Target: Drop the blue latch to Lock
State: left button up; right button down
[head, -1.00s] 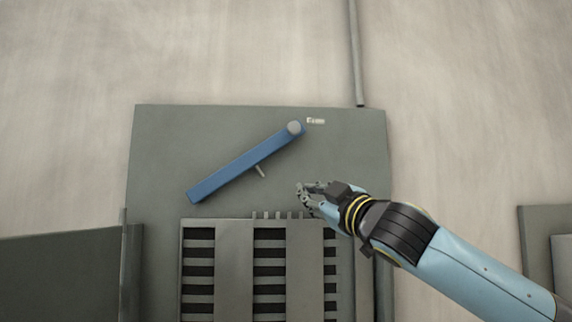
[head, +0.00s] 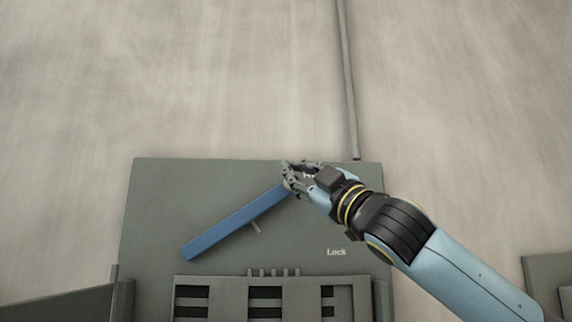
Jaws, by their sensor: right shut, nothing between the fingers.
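The blue latch (head: 232,224) is a long bar on the upper part of a grey panel (head: 160,190). It slants from its low left end up to its right end near the panel's top. A small peg (head: 255,226) shows beside its lower edge. My right gripper (head: 287,178) is shut and empty at the latch's upper right end, in front of the pivot knob, which it hides. I cannot tell whether it touches the latch. The word "Lock" (head: 336,252) shows on the panel, below my right gripper. My left gripper is not in view.
A slatted grille (head: 225,285) with dark slots and short prongs on top lies below the latch. A thin conduit (head: 346,80) runs up the wall from the panel's top. Grey side panels stand at lower left (head: 60,305) and lower right (head: 545,270).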

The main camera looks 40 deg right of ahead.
jog(key=d+r+p+x, duration=0.1)
jog(key=p+x, duration=0.5)
jog(key=x, duration=0.2)
pick_arm(q)
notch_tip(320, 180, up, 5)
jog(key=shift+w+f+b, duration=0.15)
jog(key=shift+b, duration=1)
pick_arm(e)
jog(key=f, duration=0.1)
jog(key=d+f, duration=0.1)
jog(key=f, duration=0.1)
jog(key=shift+s+d+f, duration=0.2)
jog(key=shift+s+f, duration=0.1)
jog(key=shift+f, duration=0.05)
